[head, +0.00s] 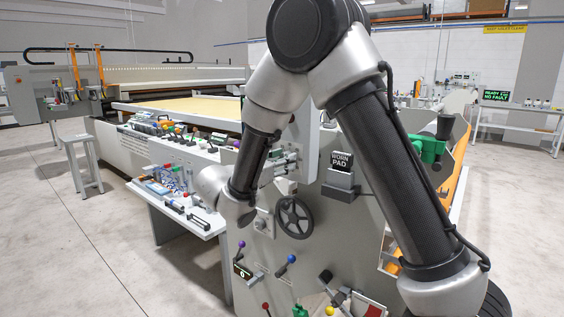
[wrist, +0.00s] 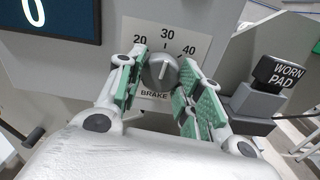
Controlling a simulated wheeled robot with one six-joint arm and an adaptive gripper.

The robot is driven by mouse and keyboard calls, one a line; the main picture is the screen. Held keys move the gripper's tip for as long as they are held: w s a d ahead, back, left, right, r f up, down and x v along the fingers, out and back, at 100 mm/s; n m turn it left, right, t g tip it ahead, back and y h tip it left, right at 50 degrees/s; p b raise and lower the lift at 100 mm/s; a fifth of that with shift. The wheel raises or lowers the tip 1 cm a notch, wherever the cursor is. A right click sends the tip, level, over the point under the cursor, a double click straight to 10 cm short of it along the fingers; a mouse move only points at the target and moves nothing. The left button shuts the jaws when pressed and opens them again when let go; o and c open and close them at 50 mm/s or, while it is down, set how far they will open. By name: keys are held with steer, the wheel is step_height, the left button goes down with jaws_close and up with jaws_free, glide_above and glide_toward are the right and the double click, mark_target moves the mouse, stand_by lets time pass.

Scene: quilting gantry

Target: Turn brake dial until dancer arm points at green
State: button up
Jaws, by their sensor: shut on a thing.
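The brake dial (wrist: 160,72) is a round grey knob with a pale pointer line, on a white scale plate (wrist: 168,44) marked 20, 30, 40 and BRAKE. The line points roughly up, toward 30. My gripper (wrist: 164,70) has its green-padded fingers on either side of the knob and is shut on it. In the head view my arm hides the dial and fingers. I cannot make out the dancer arm or its green mark in either view.
A WORN PAD block in a grey holder stands right of the dial in the wrist view (wrist: 285,72) and in the head view (head: 342,163). A dark display (wrist: 50,18) reads 0. A black handwheel (head: 294,217) and several coloured levers are below. Open floor lies left.

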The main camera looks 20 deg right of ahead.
steer(key=shift+m, duration=2.8)
steer(key=o, duration=1)
steer(key=shift+o, duration=0.2)
steer(key=v, duration=1.2)
steer(key=shift+a+f, duration=0.1)
